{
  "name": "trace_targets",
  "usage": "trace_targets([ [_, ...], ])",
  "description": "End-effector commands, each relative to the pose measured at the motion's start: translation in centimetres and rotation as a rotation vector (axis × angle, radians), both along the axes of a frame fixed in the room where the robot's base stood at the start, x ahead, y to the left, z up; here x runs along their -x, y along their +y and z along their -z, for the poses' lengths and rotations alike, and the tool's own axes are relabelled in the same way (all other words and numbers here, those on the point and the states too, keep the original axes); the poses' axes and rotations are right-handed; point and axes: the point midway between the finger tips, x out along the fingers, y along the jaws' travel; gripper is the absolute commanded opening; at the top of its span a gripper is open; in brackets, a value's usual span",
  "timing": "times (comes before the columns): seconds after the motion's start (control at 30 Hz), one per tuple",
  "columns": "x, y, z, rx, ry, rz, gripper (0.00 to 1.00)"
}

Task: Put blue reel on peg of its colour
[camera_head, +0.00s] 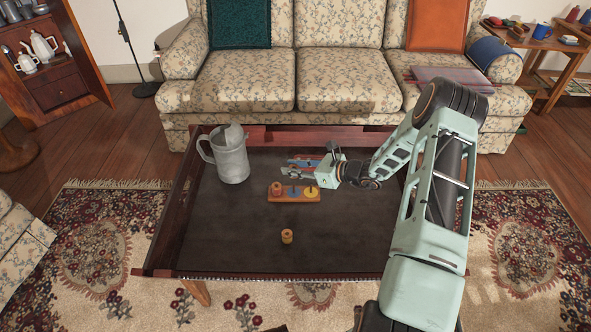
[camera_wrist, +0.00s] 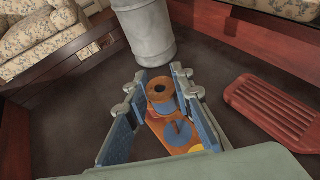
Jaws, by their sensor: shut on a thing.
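The blue reel (camera_wrist: 161,104) has wooden flanges and a blue middle. In the wrist view it sits between the fingers of my gripper (camera_wrist: 161,88), which is shut on it. In the head view my gripper (camera_head: 287,172) reaches left, close above and behind the peg board, and the reel is hard to make out there. The wooden peg board (camera_head: 292,198) has a reddish reel (camera_head: 276,187) at its left end, a blue peg (camera_head: 293,190) in the middle and a yellow spot (camera_head: 310,191) at the right. The blue peg's round base (camera_wrist: 178,135) shows below the reel in the wrist view.
A grey metal pitcher (camera_head: 232,158) stands left of the board. A red ribbed object (camera_wrist: 275,105) lies behind the board. The dark tray table (camera_head: 225,250) has raised wooden sides and clear room at the front.

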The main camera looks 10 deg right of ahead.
Motion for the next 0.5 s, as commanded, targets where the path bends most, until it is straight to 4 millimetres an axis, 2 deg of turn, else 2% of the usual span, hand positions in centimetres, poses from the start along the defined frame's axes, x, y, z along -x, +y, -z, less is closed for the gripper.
trace_targets([
  [0.5, 0.02, 0.01, 0.57, 0.000, 0.000, -0.001, 0.05],
])
